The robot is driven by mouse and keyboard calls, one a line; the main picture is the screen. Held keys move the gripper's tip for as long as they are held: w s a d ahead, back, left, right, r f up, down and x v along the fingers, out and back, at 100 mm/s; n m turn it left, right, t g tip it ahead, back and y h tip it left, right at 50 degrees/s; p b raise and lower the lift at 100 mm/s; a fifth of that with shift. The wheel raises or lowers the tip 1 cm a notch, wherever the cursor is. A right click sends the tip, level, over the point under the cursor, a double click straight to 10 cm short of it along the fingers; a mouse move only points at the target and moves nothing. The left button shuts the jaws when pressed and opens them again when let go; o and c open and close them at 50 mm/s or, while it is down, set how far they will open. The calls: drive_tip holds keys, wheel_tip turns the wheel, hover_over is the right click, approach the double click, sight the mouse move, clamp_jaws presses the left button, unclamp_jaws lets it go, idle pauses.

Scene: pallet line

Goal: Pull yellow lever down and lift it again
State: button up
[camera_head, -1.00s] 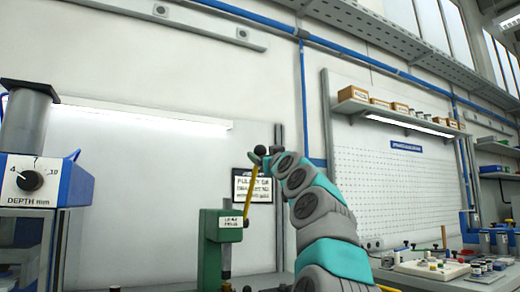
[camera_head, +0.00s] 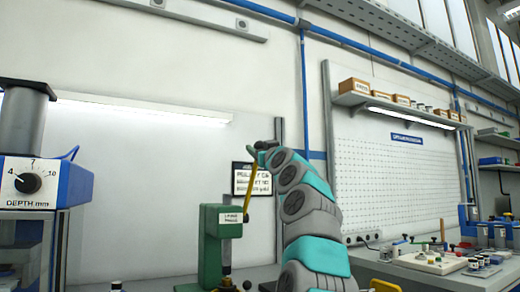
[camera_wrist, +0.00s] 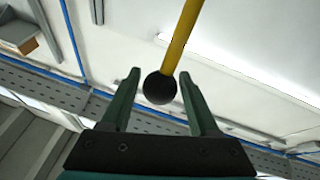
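The yellow lever (camera_head: 249,205) rises from the green press (camera_head: 209,250) and leans slightly right, with its upper end high. In the wrist view the yellow lever (camera_wrist: 184,35) ends in a black ball knob (camera_wrist: 160,88). My gripper (camera_wrist: 158,76) is open, with one finger on each side of the knob; gaps show on both sides. In the head view my gripper (camera_head: 265,146) is at the lever's top end, where it partly hides the knob.
A blue and white device with a depth dial (camera_head: 28,182) stands at the left. A sign (camera_head: 252,180) is on the wall behind the lever. At the right are a shelf with boxes (camera_head: 353,86) and a bench with several small parts (camera_head: 440,262).

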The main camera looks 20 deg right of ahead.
clamp_jaws()
idle(1.1)
